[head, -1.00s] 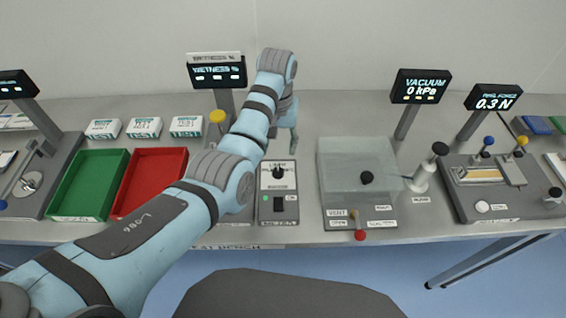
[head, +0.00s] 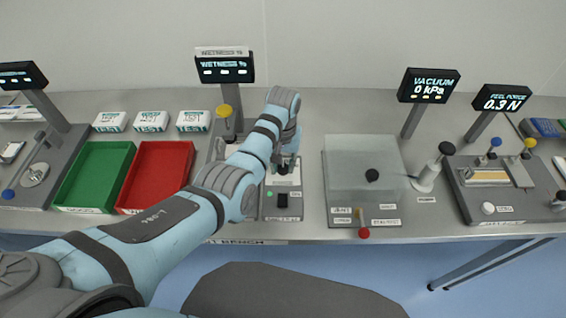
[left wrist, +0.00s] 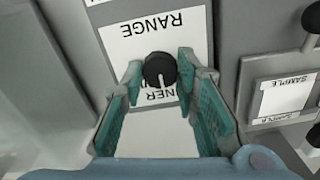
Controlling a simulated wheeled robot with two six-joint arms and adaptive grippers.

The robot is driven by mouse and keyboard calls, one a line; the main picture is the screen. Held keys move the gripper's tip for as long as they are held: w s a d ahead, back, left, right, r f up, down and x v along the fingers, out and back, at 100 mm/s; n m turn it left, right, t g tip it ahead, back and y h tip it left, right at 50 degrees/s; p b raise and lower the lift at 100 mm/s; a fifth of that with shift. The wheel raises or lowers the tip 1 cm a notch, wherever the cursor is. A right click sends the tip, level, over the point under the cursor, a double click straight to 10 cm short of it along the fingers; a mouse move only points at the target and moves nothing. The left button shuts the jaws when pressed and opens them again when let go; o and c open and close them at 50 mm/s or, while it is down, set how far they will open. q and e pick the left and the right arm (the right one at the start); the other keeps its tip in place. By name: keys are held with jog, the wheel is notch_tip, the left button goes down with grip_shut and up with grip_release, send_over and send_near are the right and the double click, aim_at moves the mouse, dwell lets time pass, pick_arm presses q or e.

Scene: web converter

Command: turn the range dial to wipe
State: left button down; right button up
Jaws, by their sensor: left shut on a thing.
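The range dial (left wrist: 160,68) is a round black knob with a small light mark, on a white plate (left wrist: 117,38) lettered RANGE, upside down in the left wrist view. A word ending in "NER" shows beside the dial, partly covered by it. My left gripper (left wrist: 160,70) is shut on the dial, its teal-padded fingers on either side of it. In the head view my left gripper (head: 287,160) is over the upper part of the small control box (head: 268,208), and the dial is mostly hidden there. My right gripper is not in view.
A black rocker switch (head: 283,200) and a green light sit below the dial. A yellow knob (head: 224,111) and the wetness display (head: 225,68) stand behind to the left. A red tray (head: 157,176) is at left, a clear-covered vacuum box (head: 362,160) at right.

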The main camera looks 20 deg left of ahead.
pick_arm(q)
jog(key=shift+m, duration=1)
jog(key=m, duration=1)
jog(key=shift+d, duration=0.15)
jog(key=c, duration=1.5)
grip_release()
jog(key=shift+o, duration=1.3)
jog(key=shift+w+d, duration=0.1)
jog(key=shift+w, duration=0.05)
